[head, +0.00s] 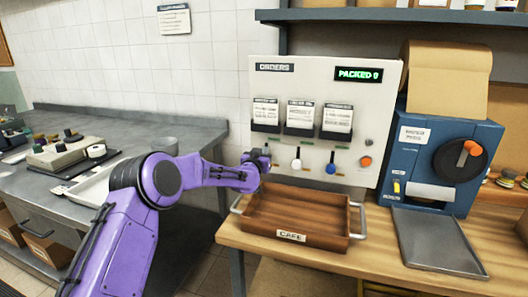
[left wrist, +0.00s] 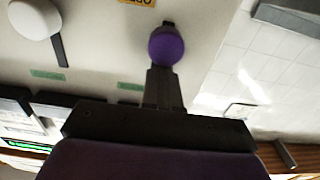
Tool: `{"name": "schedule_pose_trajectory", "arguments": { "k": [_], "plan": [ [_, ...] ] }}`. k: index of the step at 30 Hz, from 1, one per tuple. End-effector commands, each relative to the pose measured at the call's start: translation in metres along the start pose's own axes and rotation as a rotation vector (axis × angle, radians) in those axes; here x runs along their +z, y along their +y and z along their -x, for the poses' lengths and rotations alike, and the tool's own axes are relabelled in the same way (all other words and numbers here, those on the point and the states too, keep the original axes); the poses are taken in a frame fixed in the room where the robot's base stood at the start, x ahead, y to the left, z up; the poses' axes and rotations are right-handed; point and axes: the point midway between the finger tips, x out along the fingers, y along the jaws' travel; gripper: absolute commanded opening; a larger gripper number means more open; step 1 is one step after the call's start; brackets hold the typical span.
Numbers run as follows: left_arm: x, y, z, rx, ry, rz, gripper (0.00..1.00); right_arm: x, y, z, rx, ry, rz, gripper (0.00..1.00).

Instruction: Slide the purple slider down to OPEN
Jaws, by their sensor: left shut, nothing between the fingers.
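The purple slider's round knob (left wrist: 166,46) shows in the left wrist view, which sees the panel upside down. A short stretch of dark slot shows between it and the orange label (left wrist: 137,2), whose text is cut off. A green label (left wrist: 131,86) lies toward the slot's other end. My left gripper (left wrist: 165,85) is shut and empty, its tip right at the knob on the green-label side; I cannot tell whether they touch. In the head view my left gripper (head: 258,158) is at the lower left of the white panel (head: 320,75) and hides the purple knob. My right gripper is not in view.
White (head: 296,163), blue (head: 331,168) and orange (head: 365,161) knobs stand in a row to the right on the panel. A wooden crate (head: 291,237) marked CAFE sits just below. A blue machine (head: 420,150) stands right. The display (head: 358,75) reads PACKED 0.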

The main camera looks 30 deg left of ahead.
Motion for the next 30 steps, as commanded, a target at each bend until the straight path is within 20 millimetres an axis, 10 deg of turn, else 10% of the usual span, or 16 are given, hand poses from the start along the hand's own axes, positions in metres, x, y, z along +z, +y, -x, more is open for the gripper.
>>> {"name": "schedule_pose_trajectory", "arguments": {
  "k": [17, 30],
  "plan": [
    [-0.009, 0.0, 0.001, 0.0, -0.001, 0.0, 0.0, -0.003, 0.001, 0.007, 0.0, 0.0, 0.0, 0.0],
    [-0.01, 0.0, 0.05, 0.001, -0.001, 0.0, 0.0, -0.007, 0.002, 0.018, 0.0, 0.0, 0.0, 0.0]
  ]
}}
